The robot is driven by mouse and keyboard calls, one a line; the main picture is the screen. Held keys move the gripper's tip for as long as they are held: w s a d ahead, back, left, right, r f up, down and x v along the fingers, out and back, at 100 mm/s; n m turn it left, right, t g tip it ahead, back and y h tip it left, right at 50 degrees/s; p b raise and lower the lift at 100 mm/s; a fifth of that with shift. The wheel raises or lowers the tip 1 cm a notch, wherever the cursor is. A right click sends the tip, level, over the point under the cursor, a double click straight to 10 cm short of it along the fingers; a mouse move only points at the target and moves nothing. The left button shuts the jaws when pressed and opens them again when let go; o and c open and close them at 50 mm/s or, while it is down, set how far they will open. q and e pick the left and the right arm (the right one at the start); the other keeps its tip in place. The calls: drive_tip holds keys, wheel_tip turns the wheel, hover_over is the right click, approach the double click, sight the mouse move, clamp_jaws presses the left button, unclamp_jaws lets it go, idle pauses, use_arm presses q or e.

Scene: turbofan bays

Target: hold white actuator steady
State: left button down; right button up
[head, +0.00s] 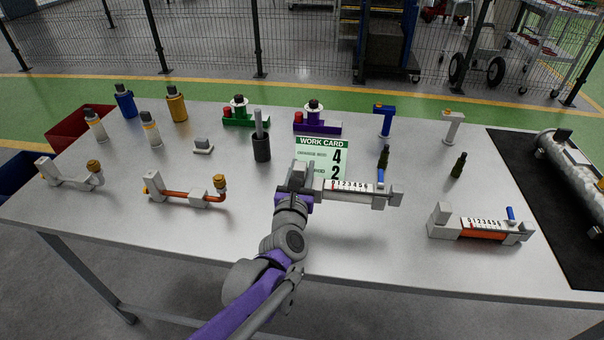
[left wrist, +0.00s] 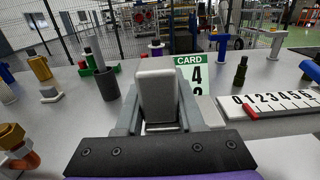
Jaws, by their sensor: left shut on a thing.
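In the left wrist view the gripper (left wrist: 157,115) has a finger on each side of this pale block (left wrist: 158,88), and the actuator's scale (left wrist: 280,104) shows at the right. The gripper and wrist hide part of the actuator's left end. My right gripper is not in view.
An orange actuator (head: 484,230) lies to the right, near a black mat (head: 545,190). A work card (head: 318,150) stands behind the white actuator, beside a dark cup (head: 262,149). Dark green bottle-shaped parts (head: 459,166) stand behind. Pipe pieces (head: 185,194) lie left.

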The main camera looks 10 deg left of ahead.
use_arm(q)
wheel_tip(320, 180, down, 5)
drive_tip(key=shift+f+b, duration=0.1)
drive_tip(key=shift+b, duration=0.9)
drive_tip(key=shift+f+b, duration=0.85)
drive_tip(key=shift+f, duration=0.45)
